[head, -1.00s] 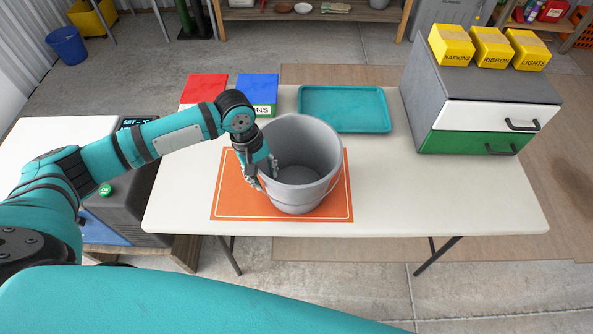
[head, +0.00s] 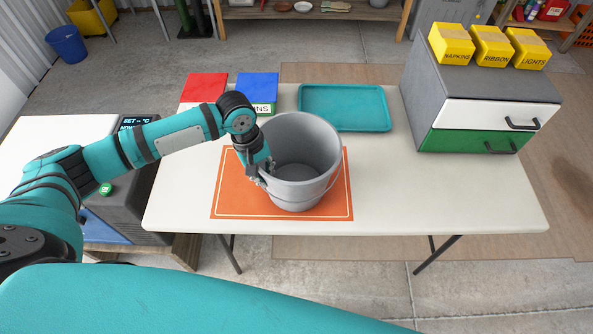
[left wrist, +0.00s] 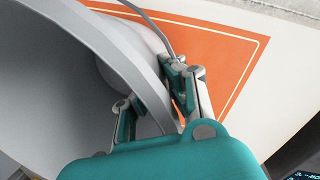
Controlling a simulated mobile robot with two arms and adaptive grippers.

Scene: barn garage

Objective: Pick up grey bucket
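The grey bucket (head: 318,150) stands upright over the orange mat (head: 228,195) on the white table. Its thin wire handle hangs down along its front. My left gripper (head: 263,172) is at the bucket's left rim. In the left wrist view the bucket's wall (left wrist: 118,50) runs between the fingers of my left gripper (left wrist: 155,98), one inside and one outside, and they look closed on it. I cannot tell whether the bucket's base touches the mat or is slightly above it. My right gripper is not in view.
A teal tray (head: 345,108) lies behind the bucket, with red (head: 204,88) and blue (head: 257,88) boxes at the back left. A drawer unit (head: 478,115) stands at the right, with yellow boxes on top. The table's front right (head: 440,195) is clear.

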